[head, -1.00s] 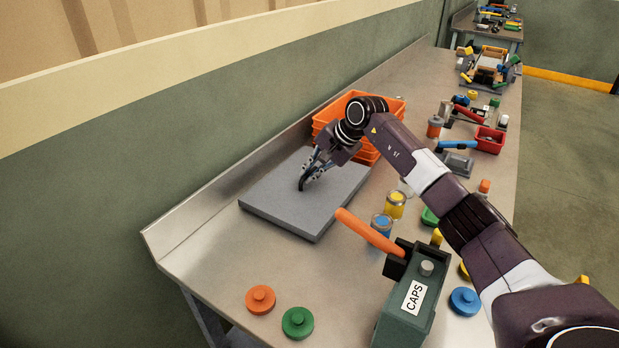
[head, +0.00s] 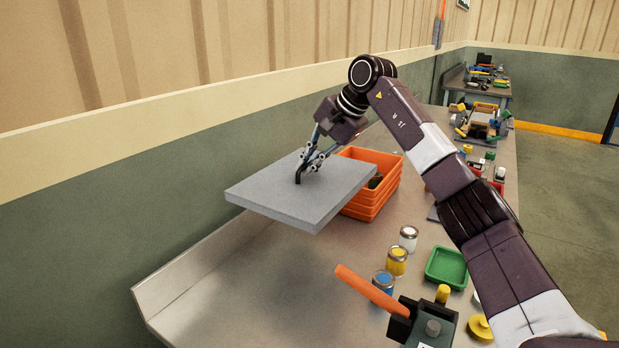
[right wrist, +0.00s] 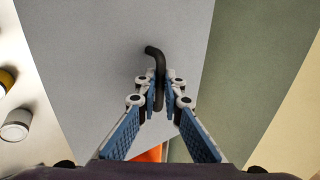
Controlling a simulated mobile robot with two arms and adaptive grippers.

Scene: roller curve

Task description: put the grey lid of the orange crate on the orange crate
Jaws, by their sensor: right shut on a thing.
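The grey lid (head: 290,203) is a flat slab, held in the air above the bench, roughly level. My right gripper (head: 304,172) is shut on the dark handle on its top. In the right wrist view the fingers (right wrist: 160,98) close around the black bent handle (right wrist: 154,58) of the lid (right wrist: 110,50). The orange crate (head: 370,205) stands on the bench behind and to the right of the lid. The lid hides its near left part. Something dark lies inside the crate. A sliver of orange (right wrist: 150,154) shows below the fingers in the right wrist view. My left gripper is not in view.
On the bench (head: 235,285) stand white (head: 408,238), yellow (head: 397,261) and blue (head: 383,282) cans and a green tray (head: 446,267). A dark caps box (head: 432,325) with an orange handle is in front. The wall runs close along the left.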

